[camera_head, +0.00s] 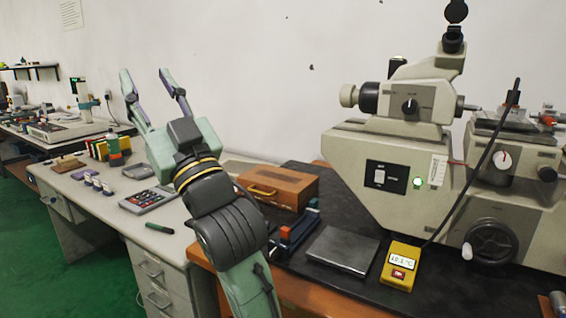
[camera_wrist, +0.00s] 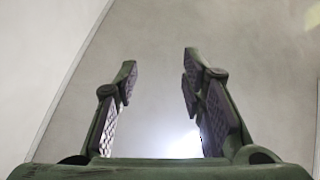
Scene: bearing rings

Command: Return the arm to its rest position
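My gripper (camera_head: 146,88) is raised above the benches in the head view, its fingers pointing up toward the wall. The fingers are spread apart with nothing between them. In the wrist view the gripper (camera_wrist: 158,80) shows both dark padded fingers apart, with only bare pale wall or ceiling and a bright patch beyond them. My arm rises from the bottom centre of the head view and hides part of the benches behind it.
A large measuring machine (camera_head: 400,150) stands on the dark bench at right. Near it are a wooden box (camera_head: 280,187), a metal plate (camera_head: 343,249) and a yellow meter (camera_head: 401,266). The air around my gripper looks clear.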

